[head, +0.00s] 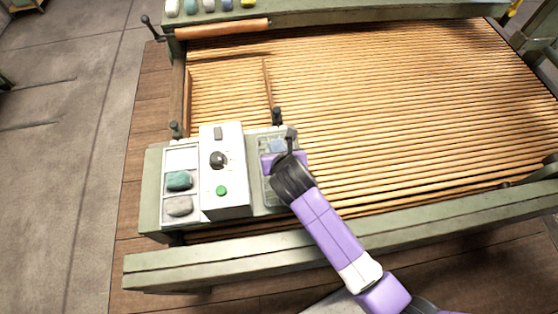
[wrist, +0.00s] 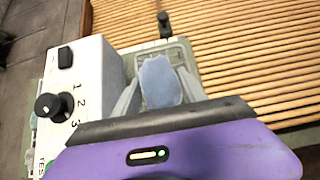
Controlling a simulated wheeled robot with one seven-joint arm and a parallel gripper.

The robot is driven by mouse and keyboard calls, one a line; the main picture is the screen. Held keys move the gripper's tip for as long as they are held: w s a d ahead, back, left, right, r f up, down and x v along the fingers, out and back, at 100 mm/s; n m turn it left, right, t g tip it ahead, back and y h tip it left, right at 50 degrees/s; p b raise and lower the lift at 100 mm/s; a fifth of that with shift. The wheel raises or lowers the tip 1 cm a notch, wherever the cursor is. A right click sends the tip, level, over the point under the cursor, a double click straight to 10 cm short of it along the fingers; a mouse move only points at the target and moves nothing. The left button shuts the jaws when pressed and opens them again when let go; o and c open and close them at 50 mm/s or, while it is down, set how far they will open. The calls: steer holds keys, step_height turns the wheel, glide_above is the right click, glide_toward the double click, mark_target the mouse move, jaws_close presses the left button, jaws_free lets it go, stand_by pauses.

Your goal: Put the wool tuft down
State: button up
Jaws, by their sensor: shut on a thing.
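A blue-grey wool tuft (wrist: 160,82) is between the two fingers of my gripper (wrist: 158,98) in the wrist view. My gripper is shut on it. The tuft also shows in the head view (head: 277,146), just beyond the purple end of my arm. It is over a pale green tray (wrist: 181,50) to the right of the white control box. I cannot tell whether the tuft touches the tray floor. My gripper hides much of the tray's near part in the wrist view.
The white box (head: 224,170) with a black knob and green button stands close left. A white divided tray (head: 168,205) holds a teal tuft (head: 179,180) and a grey tuft (head: 179,206). A black-topped post (head: 277,117) stands behind the green tray. Wooden slats (head: 400,110) spread right.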

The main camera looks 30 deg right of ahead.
steer(key=shift+f, duration=2.85)
steer(key=shift+b, duration=0.3)
steer(key=o, duration=1.4)
steer(key=shift+f, duration=0.1)
steer(key=shift+o, duration=0.2)
steer(key=shift+r, duration=0.2)
steer(key=p+v, duration=0.1)
steer(key=v, duration=1.1)
steer(key=shift+f, duration=0.1)
